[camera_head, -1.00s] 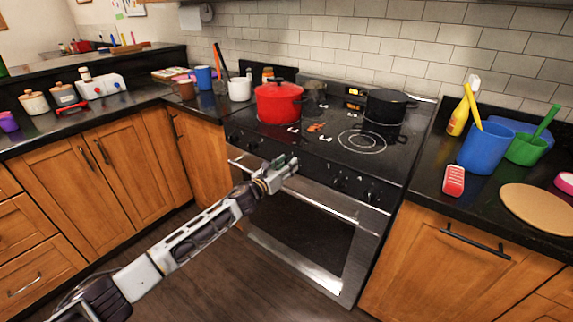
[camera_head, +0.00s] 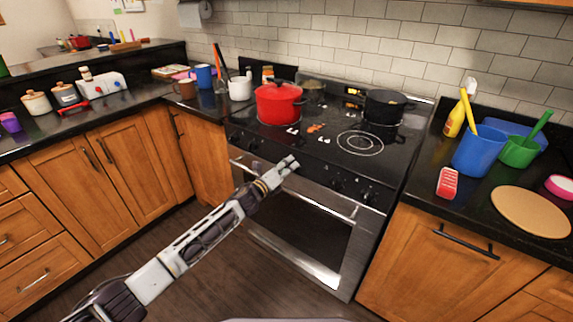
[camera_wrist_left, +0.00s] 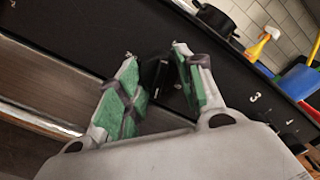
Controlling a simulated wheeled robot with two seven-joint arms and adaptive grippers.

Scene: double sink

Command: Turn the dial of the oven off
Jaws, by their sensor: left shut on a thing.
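The oven (camera_head: 300,225) is a black and steel range with a row of dark dials along its front panel. My left gripper (camera_head: 287,164) is at the middle of this panel. In the left wrist view its green-padded fingers (camera_wrist_left: 155,58) are shut on a black dial (camera_wrist_left: 160,76), one finger on each side. The dial is mostly hidden in the head view, and its exact turn angle cannot be told. Other dials show to the right of the gripper in the head view (camera_head: 336,184). My right gripper is not in view.
A red pot (camera_head: 278,103) and a black pot (camera_head: 384,106) stand on the cooktop. The steel oven handle (camera_head: 325,204) runs just below the gripper. A blue container (camera_head: 478,150) and a red-and-white item (camera_head: 447,183) are on the right counter. The floor before the oven is clear.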

